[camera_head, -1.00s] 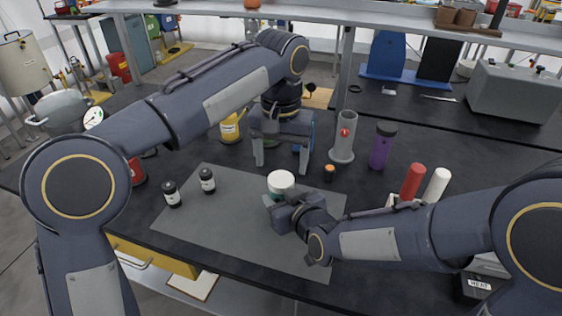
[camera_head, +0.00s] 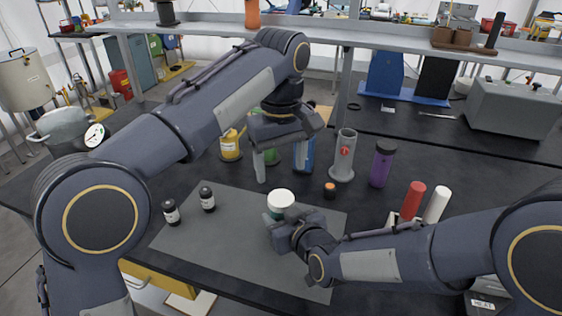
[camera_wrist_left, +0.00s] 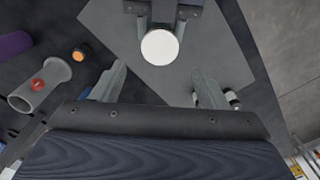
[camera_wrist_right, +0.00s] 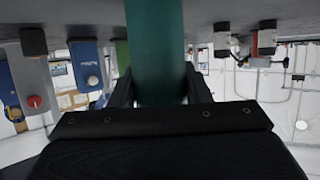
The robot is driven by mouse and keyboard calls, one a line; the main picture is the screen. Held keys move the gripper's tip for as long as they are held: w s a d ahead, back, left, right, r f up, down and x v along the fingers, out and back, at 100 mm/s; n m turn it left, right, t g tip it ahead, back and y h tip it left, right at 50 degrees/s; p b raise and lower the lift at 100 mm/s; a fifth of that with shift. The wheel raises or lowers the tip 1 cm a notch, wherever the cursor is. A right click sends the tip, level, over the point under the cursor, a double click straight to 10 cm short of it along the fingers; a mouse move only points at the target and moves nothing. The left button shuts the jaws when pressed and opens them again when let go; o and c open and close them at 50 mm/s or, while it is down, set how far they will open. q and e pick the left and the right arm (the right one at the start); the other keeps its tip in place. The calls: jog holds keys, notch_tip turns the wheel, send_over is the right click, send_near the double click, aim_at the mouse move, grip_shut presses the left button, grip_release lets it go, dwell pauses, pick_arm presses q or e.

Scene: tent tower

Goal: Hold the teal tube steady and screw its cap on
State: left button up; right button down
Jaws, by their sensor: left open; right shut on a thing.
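The teal tube (camera_wrist_right: 157,50) stands upright on the grey mat (camera_head: 190,235). In the head view only a sliver of its teal side shows beneath the white cap (camera_head: 281,197), which rests on its top; I cannot tell how far it is threaded. My right gripper (camera_head: 283,222) is shut on the tube below the cap, with its fingers either side of it in the right wrist view. My left gripper (camera_head: 284,152) is open and empty, above and behind the tube. In the left wrist view the cap (camera_wrist_left: 160,47) lies ahead between its spread fingers (camera_wrist_left: 158,88).
Two dark bottles (camera_head: 207,199) (camera_head: 171,212) stand on the mat's left. A small orange-topped jar (camera_head: 330,190), a grey cylinder (camera_head: 343,158) and a purple bottle (camera_head: 381,165) stand behind right. Red (camera_head: 412,199) and white (camera_head: 436,204) cylinders stand nearer my right arm.

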aim_at(281, 197)
pick_arm(q)
jog(key=shift+f, duration=0.1)
jog(key=shift+f, duration=3.9)
jog(key=c, duration=1)
jog(key=m, duration=0.5)
jog(key=shift+m, duration=0.4)
jog(key=m, duration=0.4)
